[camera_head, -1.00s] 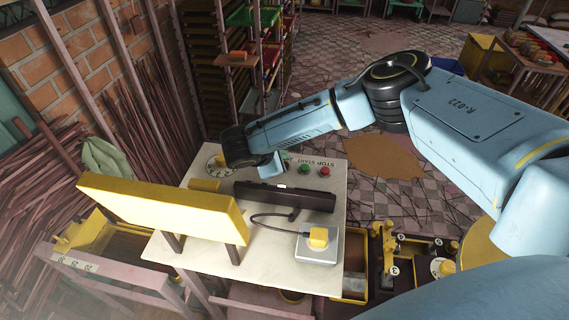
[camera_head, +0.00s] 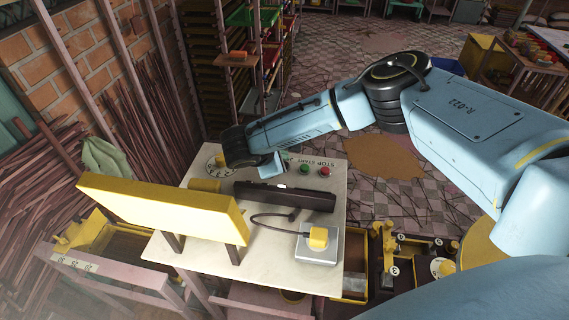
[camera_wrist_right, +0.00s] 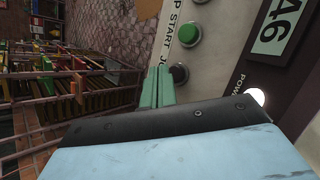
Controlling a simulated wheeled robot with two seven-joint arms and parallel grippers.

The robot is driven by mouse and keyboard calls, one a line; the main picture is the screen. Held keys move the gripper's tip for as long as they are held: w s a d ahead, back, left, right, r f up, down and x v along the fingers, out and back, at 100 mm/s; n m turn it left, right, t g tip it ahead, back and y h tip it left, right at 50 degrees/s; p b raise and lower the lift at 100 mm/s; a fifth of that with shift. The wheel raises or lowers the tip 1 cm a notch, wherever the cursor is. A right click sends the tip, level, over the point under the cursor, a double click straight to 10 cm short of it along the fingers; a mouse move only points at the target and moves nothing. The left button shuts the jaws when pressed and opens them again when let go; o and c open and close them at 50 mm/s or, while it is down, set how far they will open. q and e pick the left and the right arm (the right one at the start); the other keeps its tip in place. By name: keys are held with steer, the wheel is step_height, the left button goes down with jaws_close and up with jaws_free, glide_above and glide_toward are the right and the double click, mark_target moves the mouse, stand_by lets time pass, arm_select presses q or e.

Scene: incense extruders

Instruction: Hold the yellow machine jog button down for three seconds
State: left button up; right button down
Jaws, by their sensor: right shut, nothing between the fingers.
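The yellow machine (camera_head: 165,207) has a pale panel with a row of buttons. In the right wrist view, a small dark round button (camera_wrist_right: 180,73) sits beside a partly hidden label starting "JO". My right gripper (camera_wrist_right: 160,72) is shut and empty, its green fingers together. Its tips appear just left of the dark button in that view; I cannot tell whether they touch it. In the head view my right gripper (camera_head: 286,158) is over the panel's far edge, and the dark button is not clear there. My left gripper is not in view.
A green button (camera_head: 305,169) and a red button (camera_head: 325,171) are beside my right gripper. A black display box (camera_head: 285,196) stands on the panel. A grey box with a yellow block (camera_head: 318,238) is nearer. Shelves (camera_head: 215,90) stand behind; the patterned floor is open.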

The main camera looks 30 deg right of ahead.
steer(key=shift+f, duration=0.1)
steer(key=shift+f, duration=0.3)
steer(key=shift+f, duration=0.5)
stand_by(0.6)
stand_by(3.3)
steer(key=shift+r+p, duration=0.75)
steer(key=shift+r, duration=0.2)
steer(key=shift+r, duration=2.5)
